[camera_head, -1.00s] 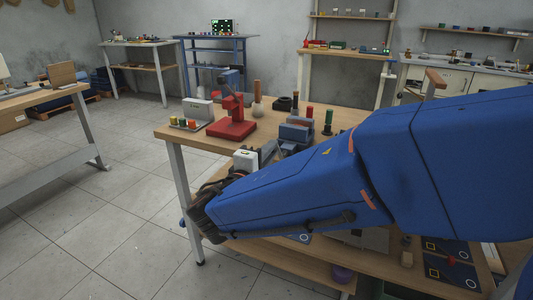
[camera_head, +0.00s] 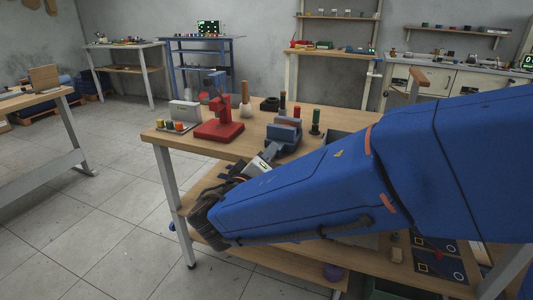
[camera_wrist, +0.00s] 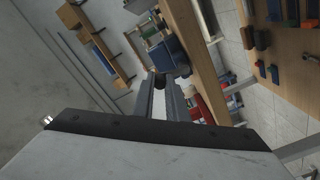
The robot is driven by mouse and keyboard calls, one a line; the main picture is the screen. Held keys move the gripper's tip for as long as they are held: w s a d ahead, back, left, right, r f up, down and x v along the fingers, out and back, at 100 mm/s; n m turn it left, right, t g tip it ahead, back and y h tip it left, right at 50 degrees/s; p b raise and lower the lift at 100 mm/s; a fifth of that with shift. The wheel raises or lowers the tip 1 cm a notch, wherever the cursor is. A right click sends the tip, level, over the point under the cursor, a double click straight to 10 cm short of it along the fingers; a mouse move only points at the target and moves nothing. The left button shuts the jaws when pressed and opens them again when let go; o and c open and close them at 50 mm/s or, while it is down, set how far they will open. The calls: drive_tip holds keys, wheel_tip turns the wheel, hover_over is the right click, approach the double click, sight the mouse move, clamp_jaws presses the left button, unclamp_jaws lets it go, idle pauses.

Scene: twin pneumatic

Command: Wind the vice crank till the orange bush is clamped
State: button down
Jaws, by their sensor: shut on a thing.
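The blue-grey vice (camera_head: 284,134) stands on the near part of the wooden bench in the head view. In the wrist view its blue body (camera_wrist: 168,54) lies just beyond my fingertips. My gripper (camera_wrist: 158,84) is shut on a small dark knob at the vice's near side, which looks like the crank's handle. In the head view my gripper (camera_head: 270,152) reaches the vice from the lower left, and my forearm hides most of the crank. A small reddish patch shows at the vice's top, but I cannot tell whether it is the orange bush or whether the jaws touch it.
A red press (camera_head: 219,128) stands left of the vice. A tray with small coloured parts (camera_head: 173,127) lies at the bench's left corner. A green-topped post (camera_head: 316,122) and a red-topped post (camera_head: 296,112) stand close to the vice. The floor left of the bench is clear.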

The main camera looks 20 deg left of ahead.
idle(0.4)
drive_tip(key=c, duration=1.7)
unclamp_jaws()
drive_tip(key=shift+c, duration=0.2)
drive_tip(key=shift+s, duration=0.1)
drive_tip(key=s+a, duration=0.1)
drive_tip(key=s, duration=1.6)
drive_tip(key=shift+a, duration=0.15)
